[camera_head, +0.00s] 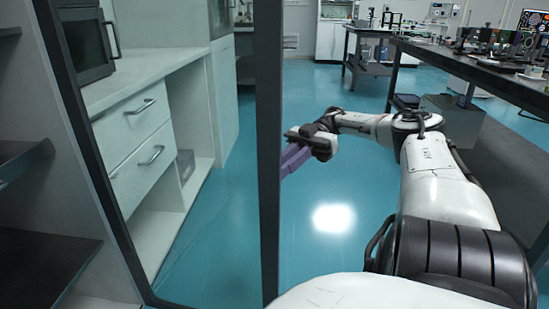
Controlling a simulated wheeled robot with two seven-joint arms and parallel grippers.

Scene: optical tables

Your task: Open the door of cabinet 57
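A tall door with a dark frame and a clear pane, its free-side upright (268,150) near the middle of the view, stands open. It is swung out from a cabinet with dark shelves (40,262) at the left edge. No cabinet number is readable. My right arm comes in from the lower right. My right gripper (291,161), with purple fingers, is at the right side of the door's upright. The fingertips end at or behind the upright, so their opening and any contact are hidden. My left gripper is not in view.
Through the pane show a white counter (150,68), drawers (135,148) and a dark microwave (86,42). A dark optical table (478,66) with equipment stands at the right. Blue floor (335,92) is clear beyond my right arm.

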